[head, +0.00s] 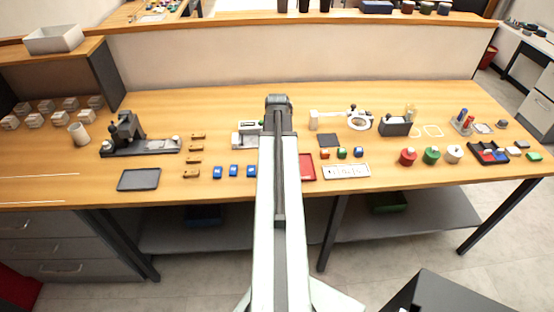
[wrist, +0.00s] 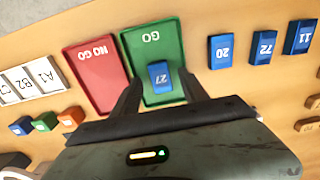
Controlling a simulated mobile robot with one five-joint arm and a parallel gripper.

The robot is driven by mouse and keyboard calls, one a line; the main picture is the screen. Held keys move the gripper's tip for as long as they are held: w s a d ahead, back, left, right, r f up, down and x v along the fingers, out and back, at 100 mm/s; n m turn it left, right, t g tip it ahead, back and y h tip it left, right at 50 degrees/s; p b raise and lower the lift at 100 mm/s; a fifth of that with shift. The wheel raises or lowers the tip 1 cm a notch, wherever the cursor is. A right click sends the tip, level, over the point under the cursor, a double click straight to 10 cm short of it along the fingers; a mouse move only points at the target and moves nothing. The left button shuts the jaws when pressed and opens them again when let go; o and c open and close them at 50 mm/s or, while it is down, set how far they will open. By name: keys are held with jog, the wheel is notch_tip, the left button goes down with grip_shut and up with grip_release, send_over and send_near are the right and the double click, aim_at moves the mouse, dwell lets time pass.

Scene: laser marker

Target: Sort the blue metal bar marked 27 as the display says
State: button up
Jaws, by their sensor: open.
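The blue metal bar marked 27 (wrist: 160,75) lies on the green GO tray (wrist: 165,50) in the wrist view. My gripper (wrist: 160,84) is open, with one finger on each side of the bar and a visible gap to each. The red NO GO tray (wrist: 92,62) beside it is empty; part of it shows in the head view (head: 307,172). In the head view my arm hides the green tray and the bar. No readable display text shows in either view.
Blue bars marked 20 (wrist: 221,51), 72 (wrist: 263,47) and 11 (wrist: 300,37) lie in a row beside the green tray. A white label plate (wrist: 35,80) and small coloured blocks (wrist: 45,122) lie past the red tray. A dark flat tray (head: 138,180) sits at left.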

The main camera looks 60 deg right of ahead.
notch_tip(320, 180, up, 7)
jog(key=p, duration=0.6)
jog(key=shift+r, duration=0.1)
